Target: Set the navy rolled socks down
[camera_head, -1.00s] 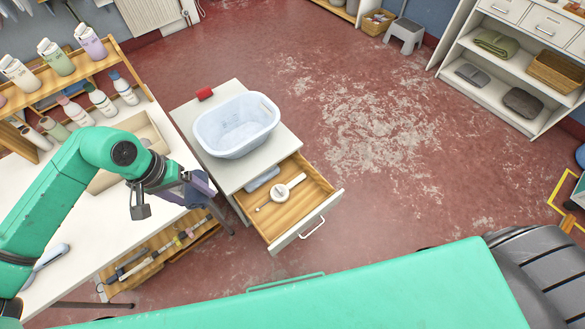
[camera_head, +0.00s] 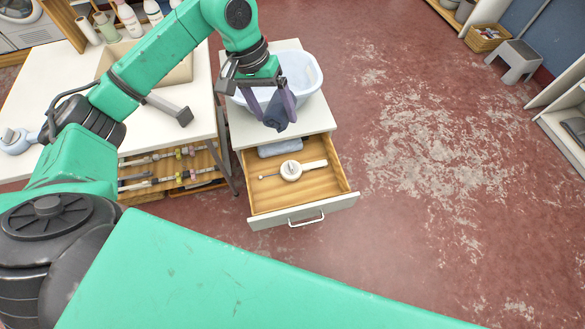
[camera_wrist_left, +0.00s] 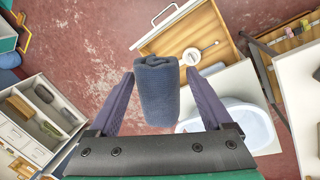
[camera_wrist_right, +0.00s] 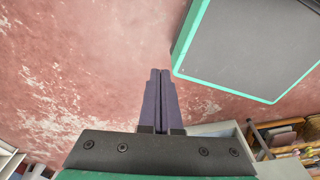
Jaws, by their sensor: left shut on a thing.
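The navy rolled socks (camera_head: 276,115) are a dark blue roll held between the purple fingers of my left gripper (camera_head: 279,108). In the left wrist view the roll (camera_wrist_left: 157,90) fills the space between the fingers. In the head view it shows above the back of the open drawer, in front of the basin. My right gripper shows only in the right wrist view (camera_wrist_right: 161,85). Its fingers are together with nothing between them.
A pale blue basin (camera_head: 305,77) stands on the white cabinet (camera_head: 316,118). The open wooden drawer (camera_head: 325,180) holds a grey-blue folded item (camera_head: 281,147) and a white round tool with a handle (camera_head: 291,171). A white table (camera_head: 40,90) stands left.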

